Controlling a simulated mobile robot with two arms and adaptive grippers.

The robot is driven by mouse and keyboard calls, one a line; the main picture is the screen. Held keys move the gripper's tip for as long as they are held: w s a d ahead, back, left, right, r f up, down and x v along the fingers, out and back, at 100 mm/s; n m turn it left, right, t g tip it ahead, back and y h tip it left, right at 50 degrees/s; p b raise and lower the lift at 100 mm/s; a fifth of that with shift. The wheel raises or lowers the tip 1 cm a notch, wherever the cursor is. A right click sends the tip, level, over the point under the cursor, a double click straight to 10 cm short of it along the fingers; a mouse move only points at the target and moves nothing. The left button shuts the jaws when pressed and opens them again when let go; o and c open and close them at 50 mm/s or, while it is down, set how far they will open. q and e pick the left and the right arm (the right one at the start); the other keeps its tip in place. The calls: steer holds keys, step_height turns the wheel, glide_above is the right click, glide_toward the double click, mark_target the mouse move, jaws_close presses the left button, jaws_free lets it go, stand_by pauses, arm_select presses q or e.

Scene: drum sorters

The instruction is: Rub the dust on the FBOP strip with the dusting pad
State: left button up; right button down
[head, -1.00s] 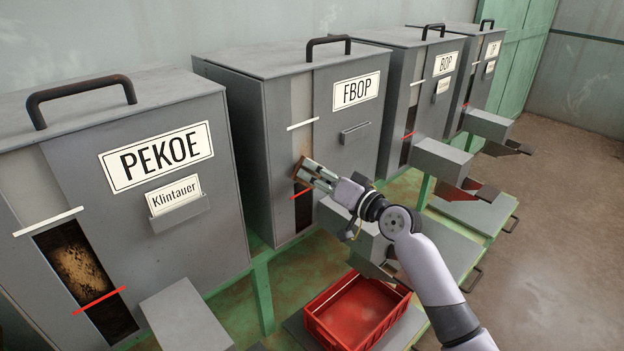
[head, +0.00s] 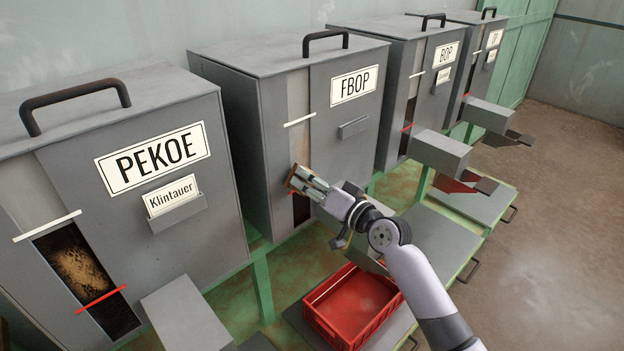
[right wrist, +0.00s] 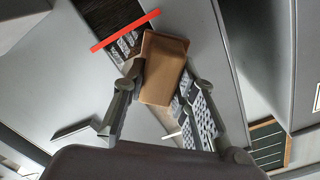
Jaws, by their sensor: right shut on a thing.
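The FBOP strip (head: 299,145) is a tall narrow panel on the front of the grey FBOP drum sorter (head: 352,150). It looks pale and dusty above and dark near the bottom (head: 301,212). My right gripper (head: 312,187) is shut on the brown dusting pad (head: 292,178), which also shows between the fingers in the right wrist view (right wrist: 163,70). The pad is at the strip's lower part, just below the pale area; contact cannot be told. A red mark (right wrist: 125,30) crosses the dark part close to the pad. My left gripper is not in view.
The PEKOE sorter (head: 130,190) stands at the left; the BOP sorter (head: 425,90) and another stand at the right. Grey chutes (head: 440,150) stick out from the fronts. A red crate (head: 352,305) sits below the FBOP sorter. Open floor lies at the right.

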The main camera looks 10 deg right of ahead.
steer(key=shift+p+v, duration=0.4)
steer(key=shift+v, duration=2.6)
steer(key=shift+s, duration=0.1)
steer(key=v, duration=0.2)
steer(key=shift+s+d, duration=0.3)
